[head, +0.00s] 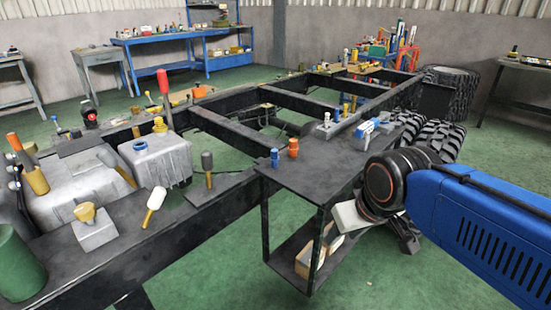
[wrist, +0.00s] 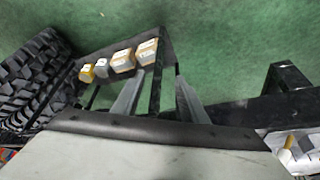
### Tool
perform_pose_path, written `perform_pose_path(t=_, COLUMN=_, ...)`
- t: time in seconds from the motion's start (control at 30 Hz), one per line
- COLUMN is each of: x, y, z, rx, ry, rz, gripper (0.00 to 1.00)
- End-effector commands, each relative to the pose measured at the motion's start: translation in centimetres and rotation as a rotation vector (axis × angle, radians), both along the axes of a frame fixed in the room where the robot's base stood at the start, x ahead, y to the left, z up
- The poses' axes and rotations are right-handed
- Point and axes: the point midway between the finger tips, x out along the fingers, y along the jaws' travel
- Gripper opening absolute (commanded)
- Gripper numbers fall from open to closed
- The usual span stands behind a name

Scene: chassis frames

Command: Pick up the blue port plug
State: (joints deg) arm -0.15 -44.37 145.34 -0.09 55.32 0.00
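A small upright blue plug (head: 274,157) stands on the near end of the black upper shelf plate (head: 312,178), just left of an orange plug (head: 293,148). It looks like the blue port plug, but is too small to be sure. I cannot make it out in the wrist view. My gripper (wrist: 159,95) shows there with its two grey fingers apart and nothing between them. It points down toward the lower shelf and green floor. In the head view my blue arm is at the right, and its hand is right of the shelf, apart from the plug; the fingertips are not clear.
Several boxes (wrist: 123,60) lie on the lower shelf. Black frame rails (head: 225,126) run back from the shelf. A blue-and-white tool (head: 372,127) and a grey block (head: 326,129) stand on the upper plate behind the plugs. Large tyres (head: 440,138) are at the right. Green floor is open in front.

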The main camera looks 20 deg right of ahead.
Motion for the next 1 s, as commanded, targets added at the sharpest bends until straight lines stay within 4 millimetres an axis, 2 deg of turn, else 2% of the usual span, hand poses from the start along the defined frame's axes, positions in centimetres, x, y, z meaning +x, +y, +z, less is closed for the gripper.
perform_pose_path(t=0.43, x=0.0, y=0.0, z=0.0, rx=0.000, ry=0.000, rz=0.001, gripper=0.38)
perform_pose_path(t=0.57, x=0.6, y=0.1, z=0.7, rx=-0.018, ry=0.010, rz=0.037, gripper=0.38)
perform_pose_path(t=0.77, x=3.8, y=0.5, z=4.6, rx=-0.126, ry=0.069, rz=0.252, gripper=0.38)
perform_pose_path(t=1.0, x=9.2, y=1.8, z=10.0, rx=-0.294, ry=0.166, rz=0.595, gripper=0.38)
